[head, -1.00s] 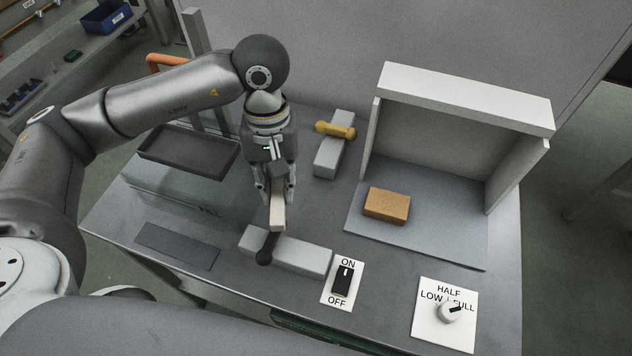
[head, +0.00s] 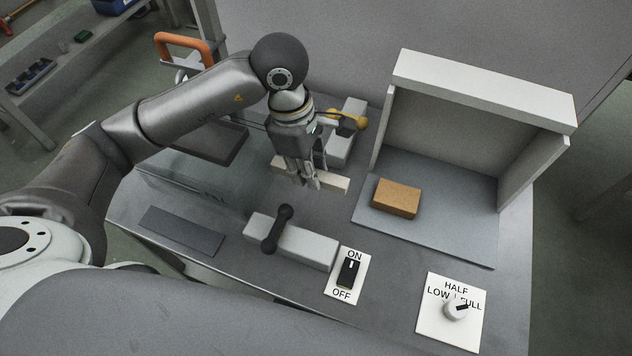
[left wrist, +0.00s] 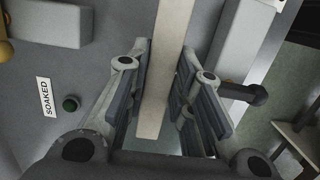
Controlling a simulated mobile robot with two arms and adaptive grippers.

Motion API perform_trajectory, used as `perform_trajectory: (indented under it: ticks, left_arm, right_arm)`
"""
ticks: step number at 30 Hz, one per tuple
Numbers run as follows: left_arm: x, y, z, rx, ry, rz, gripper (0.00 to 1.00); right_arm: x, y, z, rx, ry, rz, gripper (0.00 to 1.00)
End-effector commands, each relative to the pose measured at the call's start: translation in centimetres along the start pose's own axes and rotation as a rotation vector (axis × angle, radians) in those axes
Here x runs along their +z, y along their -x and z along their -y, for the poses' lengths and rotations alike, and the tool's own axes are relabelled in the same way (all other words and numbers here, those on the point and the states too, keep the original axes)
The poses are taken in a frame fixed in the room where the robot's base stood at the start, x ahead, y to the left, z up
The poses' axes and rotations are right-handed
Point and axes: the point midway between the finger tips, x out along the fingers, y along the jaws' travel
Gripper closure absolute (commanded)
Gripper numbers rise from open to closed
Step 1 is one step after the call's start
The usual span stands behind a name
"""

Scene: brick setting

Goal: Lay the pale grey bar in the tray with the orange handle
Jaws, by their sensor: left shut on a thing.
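My left gripper (head: 302,180) is shut on a long pale bar (head: 333,182), above the middle of the bench. In the left wrist view the bar (left wrist: 165,70) runs between the two fingers of the gripper (left wrist: 163,90). A dark tray (head: 228,155) lies left of the gripper, partly hidden behind my left arm. An orange handle (head: 160,44) stands behind it at the back left; how it joins the tray is hidden. My right gripper is not in view.
A dark dumbbell-shaped piece (head: 277,228) lies across a grey block (head: 308,247) in front. A yellow one (head: 359,121) rests on another block behind. A tan brick (head: 396,198) lies in an open booth at right. A switch (head: 349,272) and dial (head: 456,309) are at the front.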

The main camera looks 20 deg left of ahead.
Motion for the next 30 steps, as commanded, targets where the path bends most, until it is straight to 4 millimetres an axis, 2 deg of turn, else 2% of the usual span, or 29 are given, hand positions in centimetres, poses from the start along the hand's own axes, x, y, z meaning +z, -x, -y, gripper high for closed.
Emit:
perform_trajectory:
  ticks: [6,13,18,30]
  left_arm:
    - [-0.7,-4.0,0.2,-0.007,0.002,-0.002,1.0]
    - [-0.9,-5.8,0.1,-0.004,0.0,-0.001,1.0]
    - [-1.3,-8.2,0.2,-0.006,0.001,-0.002,1.0]
    - [-1.5,-9.1,0.1,-0.001,-0.002,-0.002,1.0]
  right_arm:
    - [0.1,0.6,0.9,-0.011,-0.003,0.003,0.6]
    - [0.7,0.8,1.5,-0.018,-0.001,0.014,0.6]
    - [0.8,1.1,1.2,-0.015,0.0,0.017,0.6]
    - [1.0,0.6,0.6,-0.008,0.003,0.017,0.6]
